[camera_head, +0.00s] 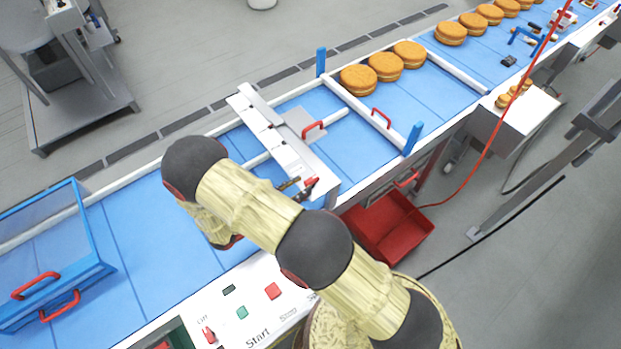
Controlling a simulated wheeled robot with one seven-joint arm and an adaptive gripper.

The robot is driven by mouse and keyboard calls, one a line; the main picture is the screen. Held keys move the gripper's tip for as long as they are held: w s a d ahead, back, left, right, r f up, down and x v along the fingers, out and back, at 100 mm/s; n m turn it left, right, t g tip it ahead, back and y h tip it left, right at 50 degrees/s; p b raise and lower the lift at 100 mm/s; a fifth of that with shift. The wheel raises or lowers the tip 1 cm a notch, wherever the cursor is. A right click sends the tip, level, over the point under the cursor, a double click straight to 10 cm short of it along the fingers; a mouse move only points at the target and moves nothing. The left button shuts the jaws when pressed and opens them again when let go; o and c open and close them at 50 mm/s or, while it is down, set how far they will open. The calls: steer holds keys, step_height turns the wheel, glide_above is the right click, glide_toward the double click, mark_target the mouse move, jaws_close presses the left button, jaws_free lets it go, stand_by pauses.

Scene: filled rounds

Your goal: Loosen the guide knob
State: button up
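A white guide rail assembly (259,122) crosses the blue conveyor. At its near end is a small red part (310,184), which may be the guide knob; it is too small to be sure. A small dark piece (289,184) shows right beside this red part, at the edge of my pale yellow arm link. It may be the tip of my gripper, but I cannot tell. My arm crosses over the near side of the conveyor and hides the rest of the gripper. Whether it touches the knob, or is open or shut, does not show.
A red bin (389,226) is below the conveyor on the right. A control panel (249,311) is at the front; a blue-framed cover (50,263) is at left.

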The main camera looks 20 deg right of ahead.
mark_target(305, 184)
steer(key=p+x, duration=0.1)
steer(key=x, duration=0.4)
steer(key=shift+d, duration=0.15)
steer(key=shift+w, duration=0.1)
steer(key=c, duration=0.3)
jaws_close()
